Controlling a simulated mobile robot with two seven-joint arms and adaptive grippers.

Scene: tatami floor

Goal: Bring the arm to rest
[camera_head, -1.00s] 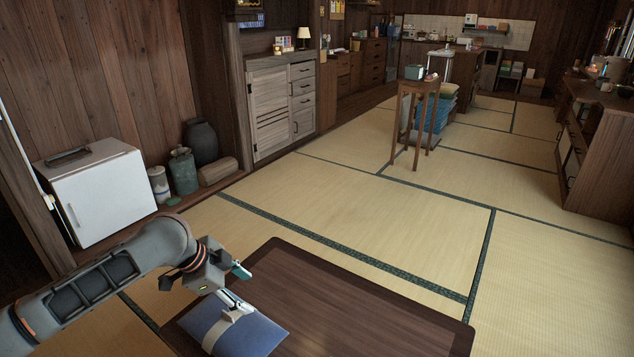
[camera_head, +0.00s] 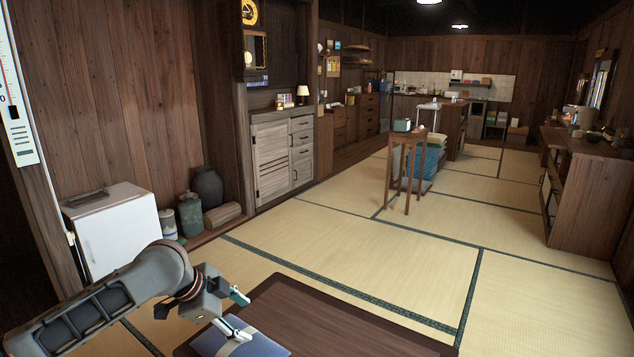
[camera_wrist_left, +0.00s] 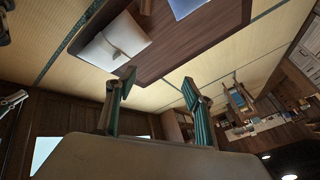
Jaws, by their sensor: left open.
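My left arm comes in from the lower left of the head view. Its gripper (camera_head: 236,312) is open over the left part of a low dark wooden table (camera_head: 330,318). A blue flat item with a pale band (camera_head: 250,343) lies on the table just below the fingers. In the left wrist view the two green-padded fingers (camera_wrist_left: 158,105) stand wide apart with nothing between them. That view also shows the table (camera_wrist_left: 195,45) and a pale wrapped item with a band (camera_wrist_left: 108,42) on it.
A white fridge-like box (camera_head: 115,232), a green canister (camera_head: 190,214) and a dark jar (camera_head: 207,186) stand by the left wall. A tall small wooden stand (camera_head: 405,160) is farther back. The tatami floor (camera_head: 380,260) right of the table is clear.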

